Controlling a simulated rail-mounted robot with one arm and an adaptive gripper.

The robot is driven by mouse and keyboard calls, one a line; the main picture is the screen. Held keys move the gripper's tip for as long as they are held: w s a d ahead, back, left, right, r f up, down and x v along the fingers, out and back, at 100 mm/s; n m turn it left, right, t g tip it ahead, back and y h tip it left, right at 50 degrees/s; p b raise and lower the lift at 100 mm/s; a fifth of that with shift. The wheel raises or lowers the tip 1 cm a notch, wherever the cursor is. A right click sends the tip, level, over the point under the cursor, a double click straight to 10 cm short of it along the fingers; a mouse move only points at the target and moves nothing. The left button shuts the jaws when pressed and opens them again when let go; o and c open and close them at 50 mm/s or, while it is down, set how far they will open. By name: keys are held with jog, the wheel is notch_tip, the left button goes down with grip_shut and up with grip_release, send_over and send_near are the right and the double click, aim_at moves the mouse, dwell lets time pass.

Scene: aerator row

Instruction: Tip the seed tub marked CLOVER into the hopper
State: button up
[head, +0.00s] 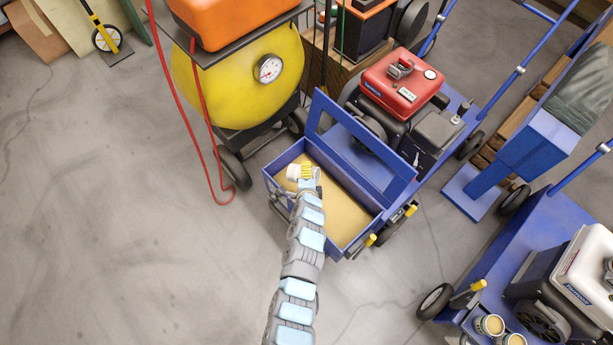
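A blue open-topped box (375,226), which looks like the hopper, sits on the front of the blue machine with the red engine. Its inside shows an even tan surface; I cannot tell whether this is seed or the floor of the box. My arm reaches up from the bottom edge, and my gripper (306,182) is over the left part of the box. A small white and yellow thing (294,172) shows at its end; I cannot tell whether it is a held tub or part of the gripper. The fingers are too small to make out. No CLOVER marking is readable.
Two small round tubs or tins (490,324) stand on the blue machine with the white engine (585,265) at lower right. A yellow tank (240,85) with a gauge and red hose stands left of the box. A blue post (485,180) stands right.

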jog(key=shift+y+b, duration=0.3)
jog(key=shift+b, duration=1.1)
jog(key=shift+f+m+t+y+b, duration=0.25)
jog(key=shift+m+y+b, duration=0.4)
jog(key=shift+b, duration=1.9)
jog(key=shift+r+m+b, duration=0.15)
jog(key=shift+m+b, duration=0.1)
jog(key=shift+b, duration=0.25)
jog(key=shift+m+t+y+b, duration=0.25)
jog(key=shift+m+y+b, duration=0.1)
jog(key=shift+b, duration=0.1)
jog(key=shift+s+d+r+m+t+y, duration=0.1)
jog(key=shift+d+r+m+t+y, duration=0.05)
jog(key=shift+r+m+t+y, duration=0.35)
jog(key=shift+d+r+m+t+y, duration=0.1)
jog(key=shift+r+m+t+y, duration=0.15)
jog(key=shift+m+y, duration=0.35)
jog(key=shift+r+m+t, duration=0.2)
jog(key=shift+m+t, duration=0.05)
